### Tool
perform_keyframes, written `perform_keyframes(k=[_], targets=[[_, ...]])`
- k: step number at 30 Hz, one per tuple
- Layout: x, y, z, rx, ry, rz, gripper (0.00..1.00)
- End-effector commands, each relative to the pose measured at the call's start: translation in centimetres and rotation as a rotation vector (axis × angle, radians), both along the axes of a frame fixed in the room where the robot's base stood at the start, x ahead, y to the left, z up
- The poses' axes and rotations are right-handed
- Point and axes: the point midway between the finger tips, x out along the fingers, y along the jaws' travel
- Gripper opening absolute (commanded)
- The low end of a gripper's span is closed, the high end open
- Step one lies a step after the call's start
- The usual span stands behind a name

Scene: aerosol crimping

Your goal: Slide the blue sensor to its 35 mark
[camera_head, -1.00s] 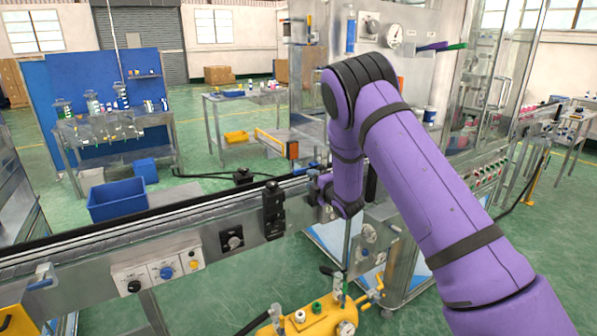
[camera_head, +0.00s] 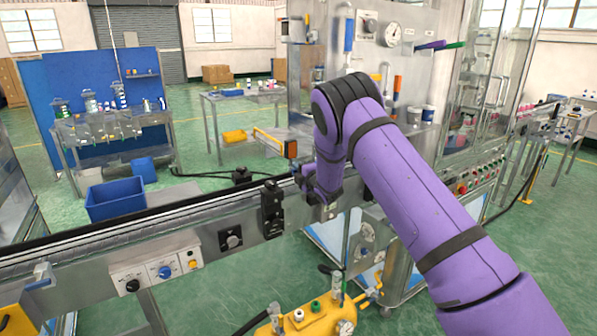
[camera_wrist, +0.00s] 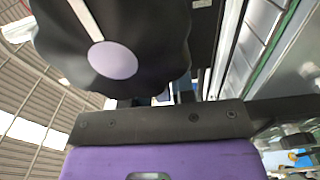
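My gripper (camera_head: 305,182) is at the far right part of the conveyor rail in the head view, mostly hidden behind my purple wrist. The wrist view shows my dark gripper mount (camera_wrist: 160,122). A large black lobed knob (camera_wrist: 112,62) with a pale round cap and a white line is very close in front of it. The fingers are largely hidden, so I cannot tell whether they hold anything. I cannot make out the blue sensor or its scale marks; my arm covers that stretch of rail.
The conveyor (camera_head: 110,232) runs from lower left to my gripper. An orange-ended bar (camera_head: 290,149) stands behind. A glass-doored machine (camera_head: 490,90) is at right, and a yellow tank (camera_head: 318,322) below.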

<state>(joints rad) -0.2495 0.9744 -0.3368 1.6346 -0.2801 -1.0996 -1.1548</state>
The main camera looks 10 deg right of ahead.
Motion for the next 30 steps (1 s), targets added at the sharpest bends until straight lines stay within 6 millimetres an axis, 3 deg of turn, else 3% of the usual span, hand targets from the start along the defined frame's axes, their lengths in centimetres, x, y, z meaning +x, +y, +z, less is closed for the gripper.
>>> perform_keyframes(k=[1,3,9,16,23,24,27,30], targets=[[0.0,0.0,0.0,0.0,0.0,0.0,0.12],[0.0,0.0,0.0,0.0,0.0,0.0,0.0],[0.0,0.0,-0.2,0.0,0.001,0.0,0.0],[0.0,0.0,-2.4,-0.001,0.003,-0.001,0.0],[0.0,0.0,-2.3,0.0,0.0,-0.001,0.0],[0.0,0.0,-2.3,0.0,0.0,-0.001,0.2],[0.0,0.0,-2.3,0.0,0.0,0.0,0.41],[0.0,0.0,-2.3,0.0,0.0,0.0,0.41]])
